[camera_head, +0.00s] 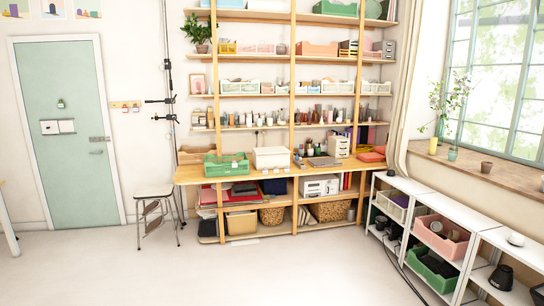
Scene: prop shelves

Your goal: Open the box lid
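A white box (271,158) stands on the wooden shelf desk (190,177) across the room, in the middle of the camera_head view. Its top looks closed, but it is too small to tell a lid's edge clearly. A tan box (241,223) sits on the low shelf under the desk; I cannot tell whether it has a lid. Neither of my grippers is in view, and no part of my arms shows near any box.
A green crate (226,166) stands left of the white box. A folding step stool (154,211) stands left of the desk. A low white shelf (420,187) with a pink bin (441,237) and a green bin (432,269) runs along the right. The floor (200,275) before the desk is clear.

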